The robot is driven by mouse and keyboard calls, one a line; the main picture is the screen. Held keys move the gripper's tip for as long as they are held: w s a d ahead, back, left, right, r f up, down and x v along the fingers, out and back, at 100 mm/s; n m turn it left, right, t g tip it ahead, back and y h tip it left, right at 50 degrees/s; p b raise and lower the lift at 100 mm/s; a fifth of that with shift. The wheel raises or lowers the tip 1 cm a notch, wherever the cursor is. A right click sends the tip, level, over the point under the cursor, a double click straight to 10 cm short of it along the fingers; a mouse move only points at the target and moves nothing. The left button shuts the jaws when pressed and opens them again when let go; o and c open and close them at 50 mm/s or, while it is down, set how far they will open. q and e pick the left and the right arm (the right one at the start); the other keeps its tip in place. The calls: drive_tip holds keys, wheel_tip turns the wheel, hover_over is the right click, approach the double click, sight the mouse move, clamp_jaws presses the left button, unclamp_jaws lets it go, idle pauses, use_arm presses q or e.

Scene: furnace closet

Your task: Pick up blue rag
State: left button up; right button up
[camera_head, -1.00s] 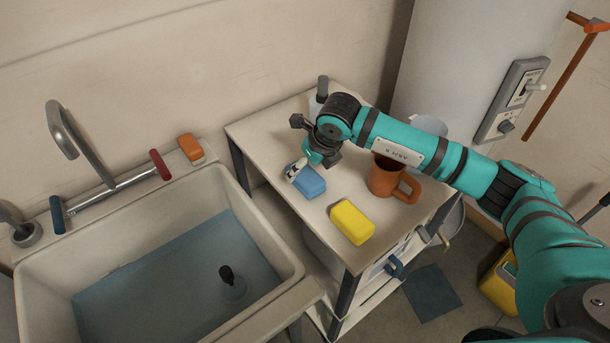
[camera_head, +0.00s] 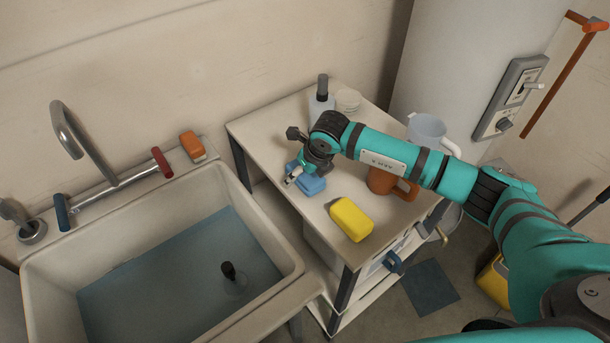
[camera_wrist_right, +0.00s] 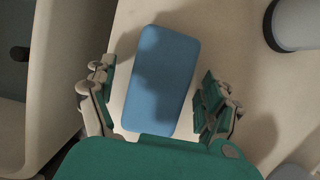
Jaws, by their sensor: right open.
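A blue rounded block (camera_head: 310,184), like a sponge or a folded rag, lies on the white table top. In the right wrist view the blue block (camera_wrist_right: 162,80) lies between the two spread fingers, a gap showing on each side. My right gripper (camera_head: 303,172) is open above the block, hiding part of it; its height above the block is hard to tell. A flat dark-blue square, perhaps a cloth (camera_head: 430,288), lies on the floor right of the table. My left gripper is out of view.
A yellow sponge (camera_head: 351,220) and an orange mug (camera_head: 382,181) stand near the block. A spray bottle (camera_head: 321,100), small white dishes (camera_head: 347,101) and a pale jug (camera_head: 428,130) are farther back. A water-filled sink (camera_head: 290,262) is at left.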

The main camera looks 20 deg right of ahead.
drive_tip(key=shift+f, duration=0.2)
idle(0.4)
drive_tip(key=shift+s+a, duration=0.1)
drive_tip(key=shift+s, duration=0.05)
drive_tip(key=c, duration=1.2)
